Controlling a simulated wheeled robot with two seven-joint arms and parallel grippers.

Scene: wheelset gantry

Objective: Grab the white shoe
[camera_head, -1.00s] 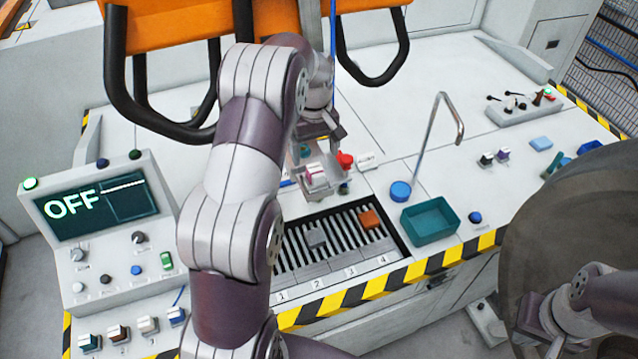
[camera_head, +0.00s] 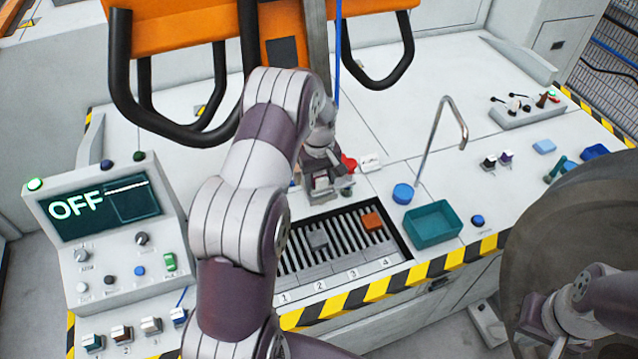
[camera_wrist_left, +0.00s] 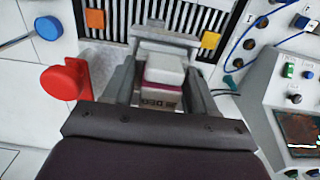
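The white shoe (camera_wrist_left: 165,70) is a small white block with a magenta band and dark lettering, seen in the left wrist view. My left gripper (camera_wrist_left: 160,80) has one finger on each side of it, with a slight gap at the left side; firm contact cannot be made out. In the head view my left gripper (camera_head: 322,188) is low over the bench just behind the slotted rack and mostly hides the shoe. My right gripper (camera_head: 540,318) is at the lower right, in front of a large dark round part, its fingers unclear.
A red knob (camera_head: 348,163) stands close to my left gripper. A teal tray (camera_head: 432,224), a blue round lid (camera_head: 403,194) and a bent metal pipe (camera_head: 440,130) are to the right.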

